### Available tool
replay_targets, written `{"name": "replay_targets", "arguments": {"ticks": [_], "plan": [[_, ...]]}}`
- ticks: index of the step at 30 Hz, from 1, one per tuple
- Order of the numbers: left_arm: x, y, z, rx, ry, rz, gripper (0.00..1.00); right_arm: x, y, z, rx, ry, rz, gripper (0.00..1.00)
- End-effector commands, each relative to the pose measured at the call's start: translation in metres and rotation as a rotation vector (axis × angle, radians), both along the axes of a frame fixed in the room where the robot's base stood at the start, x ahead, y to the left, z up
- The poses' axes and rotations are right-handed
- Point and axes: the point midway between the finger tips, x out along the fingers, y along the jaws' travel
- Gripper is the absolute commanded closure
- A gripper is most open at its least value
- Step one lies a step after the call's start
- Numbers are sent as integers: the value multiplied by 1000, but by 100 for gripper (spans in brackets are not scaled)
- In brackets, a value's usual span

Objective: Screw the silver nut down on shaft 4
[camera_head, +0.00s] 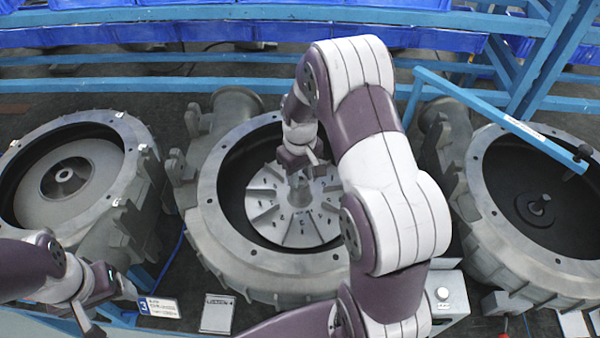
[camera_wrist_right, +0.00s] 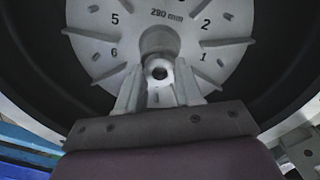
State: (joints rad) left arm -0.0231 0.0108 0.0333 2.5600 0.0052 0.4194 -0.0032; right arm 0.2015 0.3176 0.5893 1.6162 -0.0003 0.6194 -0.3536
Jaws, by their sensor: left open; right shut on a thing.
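The silver nut (camera_wrist_right: 158,70) shows as a small ring between my right gripper's fingertips (camera_wrist_right: 157,80) in the right wrist view. That gripper is shut on it. In the head view my right gripper (camera_head: 303,163) reaches down over the middle blower, at the hub of its finned grey impeller (camera_head: 272,205). The impeller also shows in the wrist view (camera_wrist_right: 105,30), with numbers and "290 mm" on its face. The nut appears at the lower edge of the hub; I cannot tell whether it touches the shaft, which is hidden. My left gripper (camera_head: 92,326) is open and empty at the lower left.
The middle blower housing (camera_head: 205,225) surrounds the impeller with a raised rim. Placards (camera_head: 158,307) (camera_head: 217,313) stand in front. A blue rail (camera_head: 490,115) crosses at right.

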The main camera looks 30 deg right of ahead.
Motion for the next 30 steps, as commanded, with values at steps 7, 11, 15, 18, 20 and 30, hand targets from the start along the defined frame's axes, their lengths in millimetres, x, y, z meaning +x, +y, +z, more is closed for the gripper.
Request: {"name": "replay_targets", "arguments": {"ticks": [7,11,15,18,20,30], "plan": [[0,0,0,0,0,0,28,0,0,0,0,-1,0,96],[0,0,2,0,0,0,28,0,0,1,0,-1,-53,96],[0,0,8,0,0,0,28,0,0,3,0,0,-415,96],[0,0,11,0,0,0,28,0,0,2,0,0,-715,96],[0,0,13,0,0,0,28,0,0,2,0,-1,-894,96],[0,0,22,0,0,0,28,1,0,1,1,-2,-1900,96]]}}
